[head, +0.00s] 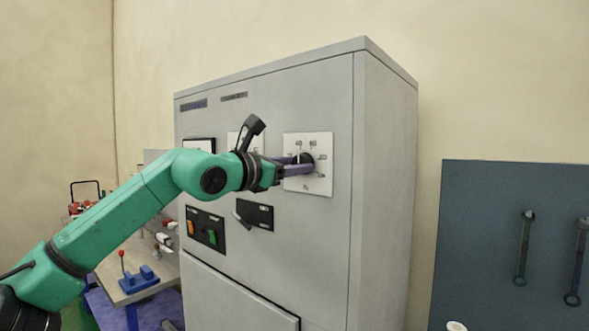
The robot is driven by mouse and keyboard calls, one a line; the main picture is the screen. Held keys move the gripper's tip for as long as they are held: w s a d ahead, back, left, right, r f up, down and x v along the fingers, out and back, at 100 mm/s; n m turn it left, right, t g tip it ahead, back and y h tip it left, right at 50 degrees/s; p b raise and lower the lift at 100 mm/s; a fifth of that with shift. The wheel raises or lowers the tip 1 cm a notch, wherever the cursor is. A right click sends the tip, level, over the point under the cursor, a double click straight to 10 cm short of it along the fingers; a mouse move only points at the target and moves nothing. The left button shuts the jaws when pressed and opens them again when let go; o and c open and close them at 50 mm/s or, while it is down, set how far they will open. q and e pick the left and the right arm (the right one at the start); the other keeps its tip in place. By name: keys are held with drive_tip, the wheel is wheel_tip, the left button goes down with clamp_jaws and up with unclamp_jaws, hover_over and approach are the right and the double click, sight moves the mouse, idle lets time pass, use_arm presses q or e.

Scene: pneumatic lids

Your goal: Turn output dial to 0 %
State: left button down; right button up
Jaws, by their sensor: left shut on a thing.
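The output dial (308,159) is a dark round knob on a white plate (318,184) with marks around it, high on the front of the grey cabinet. My left gripper (298,165) reaches it from the left, with its two purple fingers shut on the knob. The fingers hide much of the dial, and I cannot read which mark it points to. My right gripper is not in view.
The grey cabinet (385,200) also bears a dark switch panel (205,230) with orange and green buttons, and a lever switch (255,214) below the dial. A bench (125,290) with tools stands at left. A blue-grey board (480,230) with wrenches is at right.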

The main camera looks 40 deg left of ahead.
use_arm(q)
drive_tip(key=shift+f+n+b, duration=0.2)
drive_tip(key=shift+n+b, duration=4.9)
drive_tip(key=shift+n, duration=6.9)
drive_tip(key=shift+c, duration=1.5)
unclamp_jaws()
drive_tip(key=shift+r, duration=0.15)
